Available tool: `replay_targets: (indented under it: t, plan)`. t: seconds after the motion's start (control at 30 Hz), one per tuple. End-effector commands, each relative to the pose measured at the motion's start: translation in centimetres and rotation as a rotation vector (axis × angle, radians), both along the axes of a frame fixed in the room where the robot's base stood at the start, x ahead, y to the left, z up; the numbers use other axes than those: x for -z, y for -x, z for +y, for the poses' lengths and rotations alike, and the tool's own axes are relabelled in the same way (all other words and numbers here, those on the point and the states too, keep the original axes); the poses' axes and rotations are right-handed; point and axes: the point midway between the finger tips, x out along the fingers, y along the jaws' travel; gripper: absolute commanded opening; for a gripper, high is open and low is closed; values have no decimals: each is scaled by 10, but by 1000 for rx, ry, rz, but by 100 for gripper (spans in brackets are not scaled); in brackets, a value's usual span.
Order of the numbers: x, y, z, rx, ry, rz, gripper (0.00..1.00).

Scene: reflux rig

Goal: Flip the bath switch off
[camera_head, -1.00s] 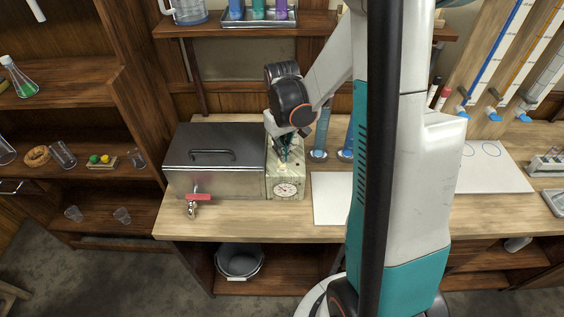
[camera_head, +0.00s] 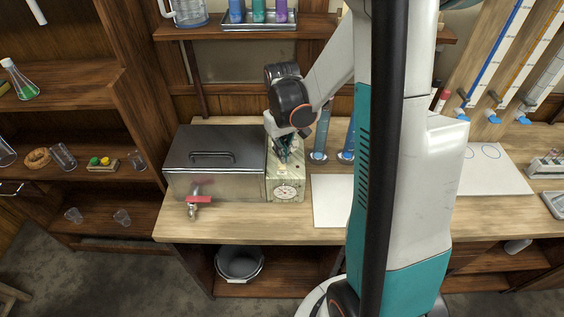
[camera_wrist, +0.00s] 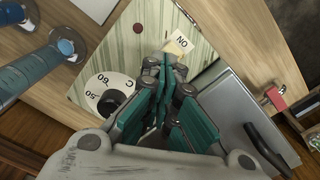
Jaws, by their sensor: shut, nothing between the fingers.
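The bath (camera_head: 215,165) is a lidded metal tank on the bench at left, with a red-handled tap (camera_head: 198,201) in front. Beside its right side stands a pale green control box (camera_head: 285,172) with a round dial (camera_head: 286,192). My gripper (camera_head: 283,156) is shut and empty at the box's upper part. In the wrist view its teal fingers (camera_wrist: 165,70) lie over the box face, close to a label (camera_wrist: 181,43) that reads ON upside down. The dial (camera_wrist: 108,97) and a dark red round spot (camera_wrist: 138,29) also show there. The switch itself is hidden by the fingers; its position cannot be told.
Two blue-footed glass cylinders (camera_head: 319,156) stand just right of the box. A white board (camera_head: 332,200) lies on the bench to the right. A shelf with a tray of coloured vessels (camera_head: 259,27) hangs above. The bench front below the box is clear.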

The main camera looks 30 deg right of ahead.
Motion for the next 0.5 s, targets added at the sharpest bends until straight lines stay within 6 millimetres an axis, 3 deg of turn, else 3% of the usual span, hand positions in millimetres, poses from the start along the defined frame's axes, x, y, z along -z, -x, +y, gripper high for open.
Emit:
replay_targets:
  t: [0.5]
  plan:
    - [-40,0,0,0,0,0,0]
